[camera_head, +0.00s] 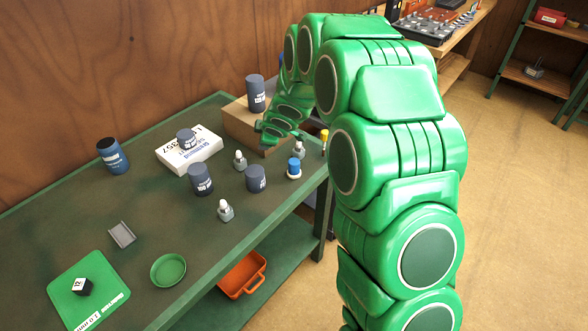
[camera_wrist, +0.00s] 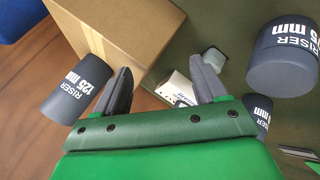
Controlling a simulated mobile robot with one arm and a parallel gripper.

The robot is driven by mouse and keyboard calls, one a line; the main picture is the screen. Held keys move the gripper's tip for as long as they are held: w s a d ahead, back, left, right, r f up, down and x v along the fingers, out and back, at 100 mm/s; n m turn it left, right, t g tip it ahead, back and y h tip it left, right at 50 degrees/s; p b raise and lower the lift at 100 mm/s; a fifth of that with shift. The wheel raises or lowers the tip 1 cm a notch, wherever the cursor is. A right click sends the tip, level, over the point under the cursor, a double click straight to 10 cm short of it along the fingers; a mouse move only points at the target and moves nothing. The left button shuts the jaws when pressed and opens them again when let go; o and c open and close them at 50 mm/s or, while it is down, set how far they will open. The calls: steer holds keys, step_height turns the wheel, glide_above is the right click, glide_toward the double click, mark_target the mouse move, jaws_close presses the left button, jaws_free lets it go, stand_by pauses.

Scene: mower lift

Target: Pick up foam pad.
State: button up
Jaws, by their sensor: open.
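I cannot make out a foam pad for certain in either view. My gripper (camera_wrist: 161,70) is open in the wrist view, its two dark fingers apart with nothing held between them. Past the fingers are a cardboard box (camera_wrist: 130,35) and a small part of a white object (camera_wrist: 178,90). In the head view my arm reaches over the far end of the green workbench (camera_head: 130,250), and the fingers are not clear there. The cardboard box (camera_head: 240,122) stands close behind my wrist and is partly hidden by it.
A white box (camera_head: 189,150) carries a riser. A green mat (camera_head: 65,285), grey holder (camera_head: 122,234) and round green dish (camera_head: 168,270) lie nearer. An orange tray (camera_head: 242,275) is below.

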mark_target(290, 165)
steer(key=s+d+m+t+y, duration=0.35)
steer(key=d+m, duration=0.35)
steer(key=d, duration=1.1)
steer(key=s+a+f, duration=0.1)
steer(key=s+f, duration=0.1)
steer(key=s+a+f+m+y, duration=0.1)
steer(key=a+f, duration=0.1)
steer(key=f, duration=0.1)
steer(key=s+a+f+m, duration=0.1)
steer(key=s+a+f, duration=0.1)
steer(key=shift+s+a+f+y, duration=0.15)
steer(key=shift+s+f+y, duration=0.1)
steer(key=shift+s+f, duration=0.1)
steer(key=shift+s+a+f, duration=0.2)
steer(key=shift+a, duration=0.15)
steer(key=shift+x, duration=3.95)
steer(key=shift+s+a, duration=0.1)
steer(key=c, duration=1.1)
steer(key=shift+r, duration=0.15)
